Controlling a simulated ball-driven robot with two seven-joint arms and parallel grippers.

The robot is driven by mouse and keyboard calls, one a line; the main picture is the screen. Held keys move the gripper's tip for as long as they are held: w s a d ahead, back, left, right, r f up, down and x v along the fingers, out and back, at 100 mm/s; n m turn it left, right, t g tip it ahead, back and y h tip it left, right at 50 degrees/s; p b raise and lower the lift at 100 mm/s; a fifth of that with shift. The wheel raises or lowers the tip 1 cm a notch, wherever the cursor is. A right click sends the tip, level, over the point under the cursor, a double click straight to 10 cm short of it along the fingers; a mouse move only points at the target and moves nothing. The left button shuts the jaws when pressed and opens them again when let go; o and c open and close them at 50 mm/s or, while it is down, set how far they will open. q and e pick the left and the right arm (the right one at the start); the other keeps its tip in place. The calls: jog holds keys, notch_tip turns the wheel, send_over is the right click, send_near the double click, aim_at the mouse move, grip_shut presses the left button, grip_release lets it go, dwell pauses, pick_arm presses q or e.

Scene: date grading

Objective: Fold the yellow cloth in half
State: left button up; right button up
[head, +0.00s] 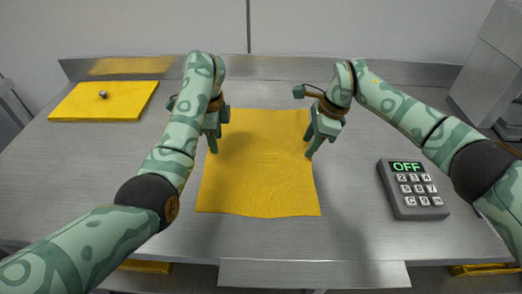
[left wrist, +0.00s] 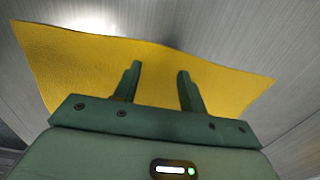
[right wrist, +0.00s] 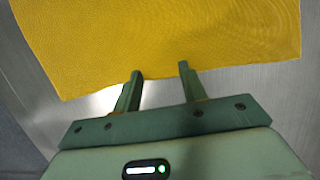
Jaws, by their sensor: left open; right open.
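The yellow cloth (head: 258,180) lies flat and spread out on the steel table in the head view. It also shows in the left wrist view (left wrist: 85,60) and the right wrist view (right wrist: 170,35). My left gripper (head: 213,150) is over the cloth's left edge, toward its far part; its two fingers are apart and empty in the left wrist view (left wrist: 160,68). My right gripper (head: 309,155) is at the cloth's right edge; its fingers are apart at that edge in the right wrist view (right wrist: 160,70). I cannot tell whether either gripper touches the cloth.
A yellow board or lid (head: 125,103) with a metal knob (head: 103,95) lies at the back left. A grey keypad (head: 412,190) reading OFF sits at the right. A grey machine (head: 488,60) stands at the back right.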

pick_arm(q)
jog(key=shift+w+f, duration=0.1)
jog(key=shift+f, duration=0.65)
pick_arm(e)
jog(key=shift+w+f, duration=0.1)
jog(key=shift+f, duration=0.6)
pick_arm(q)
jog(key=shift+f, duration=0.2)
jog(key=shift+c, duration=0.4)
pick_arm(e)
jog(key=shift+f, duration=0.25)
jog(key=shift+c, duration=0.4)
pick_arm(q)
grip_shut()
pick_arm(e)
grip_shut()
